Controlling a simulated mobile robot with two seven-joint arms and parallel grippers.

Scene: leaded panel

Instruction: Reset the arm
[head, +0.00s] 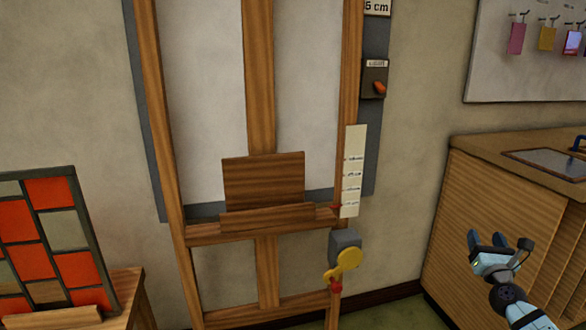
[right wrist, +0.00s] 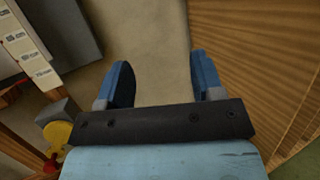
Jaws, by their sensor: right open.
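My right gripper (head: 487,240) is at the lower right in the head view, in front of the wooden cabinet. In the right wrist view its two blue fingers (right wrist: 163,82) stand wide apart with nothing between them. Past the fingers is bare wall. My left gripper is not in view.
A leaded panel (head: 48,240) stands at left. A wooden cabinet (head: 470,190) with a sink is at right.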

